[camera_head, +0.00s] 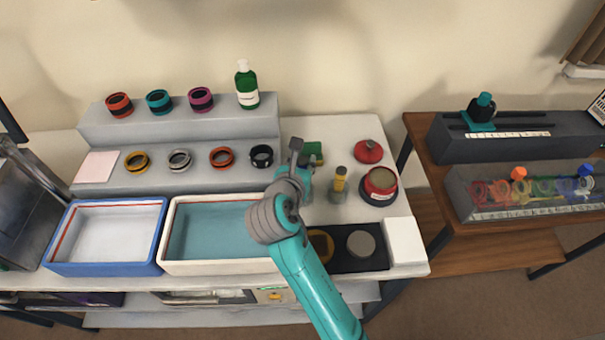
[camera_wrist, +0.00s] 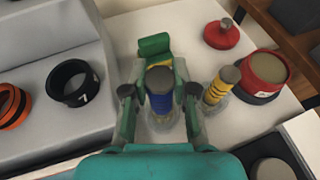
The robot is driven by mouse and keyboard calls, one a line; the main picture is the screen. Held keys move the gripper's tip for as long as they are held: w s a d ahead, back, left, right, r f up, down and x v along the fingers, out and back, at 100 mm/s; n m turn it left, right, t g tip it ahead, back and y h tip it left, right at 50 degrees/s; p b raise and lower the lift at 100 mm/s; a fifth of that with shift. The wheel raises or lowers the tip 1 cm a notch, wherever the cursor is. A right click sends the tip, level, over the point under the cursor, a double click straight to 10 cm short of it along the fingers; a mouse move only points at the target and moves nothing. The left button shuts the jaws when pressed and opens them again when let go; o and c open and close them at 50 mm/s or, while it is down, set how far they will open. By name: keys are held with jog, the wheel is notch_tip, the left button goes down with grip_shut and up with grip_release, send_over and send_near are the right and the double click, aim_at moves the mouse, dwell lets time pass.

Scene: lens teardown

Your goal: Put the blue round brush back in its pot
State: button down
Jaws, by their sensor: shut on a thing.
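The blue round brush (camera_wrist: 159,82), with a grey top end and a blue body, stands about upright between the fingers of my gripper (camera_wrist: 159,92) in the wrist view. My gripper is shut on it. A clear glass pot (camera_wrist: 158,122) shows around or just below the brush's lower part; I cannot tell how deep the brush sits in it. In the head view my gripper (camera_head: 295,165) is over the right part of the bench and largely hides the brush and pot.
A yellow brush (camera_wrist: 218,84) stands in its own glass pot close to the right. The grey step with a black ring (camera_head: 261,156) is left.

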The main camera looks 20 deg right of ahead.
jog(key=shift+f, duration=2.1)
jog(key=shift+f, duration=0.1)
jog(key=c, duration=0.9)
grip_release()
jog(key=shift+s+a+r, duration=0.15)
jog(key=shift+r, duration=0.05)
jog(key=v, duration=1.1)
jog(key=shift+s+a+r, duration=0.1)
jog(key=shift+s+r, duration=0.05)
jog(key=shift+s, duration=0.1)
